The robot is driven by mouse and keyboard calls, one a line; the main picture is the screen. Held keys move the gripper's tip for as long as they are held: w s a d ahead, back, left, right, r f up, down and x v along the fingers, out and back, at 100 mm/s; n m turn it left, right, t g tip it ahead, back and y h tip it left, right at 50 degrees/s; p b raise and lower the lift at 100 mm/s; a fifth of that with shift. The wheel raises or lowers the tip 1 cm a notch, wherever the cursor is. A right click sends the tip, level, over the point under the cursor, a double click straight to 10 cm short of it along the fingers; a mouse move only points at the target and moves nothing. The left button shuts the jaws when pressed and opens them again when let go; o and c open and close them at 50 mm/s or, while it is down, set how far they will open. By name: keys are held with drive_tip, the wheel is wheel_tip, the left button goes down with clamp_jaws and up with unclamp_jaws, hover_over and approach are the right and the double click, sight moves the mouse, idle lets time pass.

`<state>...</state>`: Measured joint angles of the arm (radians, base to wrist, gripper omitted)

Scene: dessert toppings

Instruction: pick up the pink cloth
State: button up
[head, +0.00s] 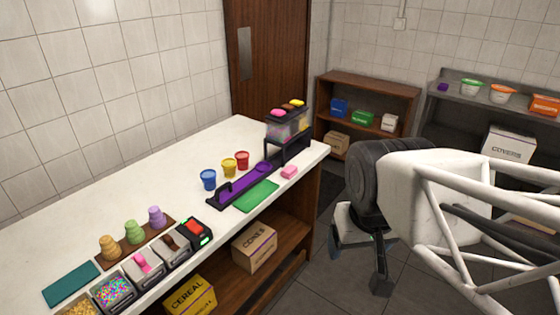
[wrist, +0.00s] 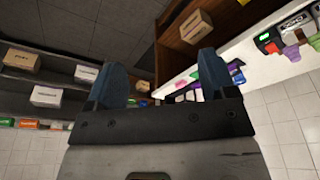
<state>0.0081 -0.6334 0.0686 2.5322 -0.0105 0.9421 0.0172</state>
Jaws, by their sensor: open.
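The pink cloth (head: 289,172) is a small folded pink piece. It lies on the white counter (head: 130,190) near its right end, beside the green mat (head: 257,196) and close to the front edge. My gripper (head: 357,268) is open and empty, with its fingers pointing down over the floor. It is to the right of the counter and apart from the cloth. In the wrist view the two fingers (wrist: 158,75) are spread, with nothing between them.
A purple rail (head: 245,183) and a black rack with bins (head: 288,135) stand beside the cloth. Blue (head: 208,180), yellow and red cups are behind the rail. Topping bins and colored cones fill the counter's left. A wooden shelf (head: 372,83) stands at the back.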

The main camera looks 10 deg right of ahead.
drive_tip(key=shift+o, duration=1.2)
drive_tip(key=n+g, duration=0.3)
drive_tip(key=n, duration=0.6)
hover_over(291, 168)
drive_tip(key=s, duration=0.1)
wheel_tip(291, 168, down, 17)
drive_tip(key=shift+s+a+f, duration=0.1)
drive_tip(key=shift+w+f, duration=0.5)
